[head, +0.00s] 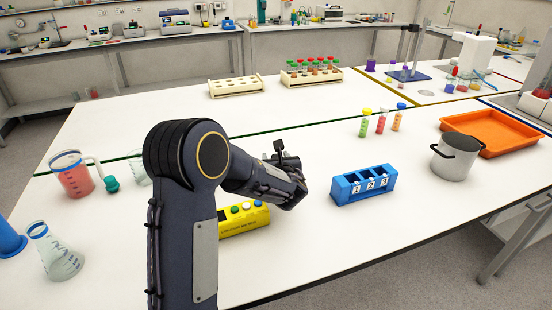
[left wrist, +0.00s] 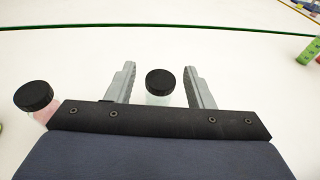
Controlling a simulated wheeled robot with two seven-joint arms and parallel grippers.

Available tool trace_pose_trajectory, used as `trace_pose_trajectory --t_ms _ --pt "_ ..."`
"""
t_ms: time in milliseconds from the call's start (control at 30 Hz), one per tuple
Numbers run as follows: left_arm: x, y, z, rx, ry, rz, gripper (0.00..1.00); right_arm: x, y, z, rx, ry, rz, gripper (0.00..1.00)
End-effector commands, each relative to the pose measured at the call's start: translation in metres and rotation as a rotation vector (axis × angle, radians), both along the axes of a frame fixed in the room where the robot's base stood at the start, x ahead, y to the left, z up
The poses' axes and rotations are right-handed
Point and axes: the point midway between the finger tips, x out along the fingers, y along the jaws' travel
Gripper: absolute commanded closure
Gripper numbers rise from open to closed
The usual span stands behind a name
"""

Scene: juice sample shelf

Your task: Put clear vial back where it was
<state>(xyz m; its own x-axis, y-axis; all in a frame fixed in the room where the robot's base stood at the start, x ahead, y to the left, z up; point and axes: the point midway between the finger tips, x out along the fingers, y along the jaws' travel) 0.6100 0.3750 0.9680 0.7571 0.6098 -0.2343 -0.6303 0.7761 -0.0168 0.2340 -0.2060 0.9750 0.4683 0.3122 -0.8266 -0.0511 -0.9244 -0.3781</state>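The clear vial (left wrist: 158,98) with a black cap stands between the two fingers of my left gripper (left wrist: 158,82) in the left wrist view. Gaps show between the cap and both fingers, so the gripper is open around it. In the head view my left gripper (head: 284,158) is over the table behind the yellow colour meter (head: 246,219); my arm mostly hides the vial area. A second black-capped vial with pinkish contents (left wrist: 42,112) stands left of the gripper in the wrist view. A blue rack (head: 364,186) numbered 1, 2, 3 stands to the right. My right gripper is not in view.
Green, pink and orange vials (head: 381,123) stand behind the blue rack. A steel pot (head: 454,160) and orange tray (head: 492,132) are at right. A pink-filled jug (head: 74,178) and a flask (head: 58,258) are at left. Two cream racks (head: 236,88) stand farther back.

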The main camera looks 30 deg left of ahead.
Motion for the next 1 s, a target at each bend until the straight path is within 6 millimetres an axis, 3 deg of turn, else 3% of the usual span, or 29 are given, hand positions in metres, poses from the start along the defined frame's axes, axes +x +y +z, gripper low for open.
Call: trace_pose_trajectory --t_ms 333,800,1000 --pt "0.0 0.0 0.007 0.0 0.0 0.0 0.53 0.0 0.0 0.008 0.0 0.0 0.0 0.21" --pt "-0.071 -0.058 0.025 -0.001 -0.002 -0.004 0.53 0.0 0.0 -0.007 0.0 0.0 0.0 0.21" --pt "-0.088 -0.071 0.03 0.0 -0.001 -0.002 0.53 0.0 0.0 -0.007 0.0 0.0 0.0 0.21"
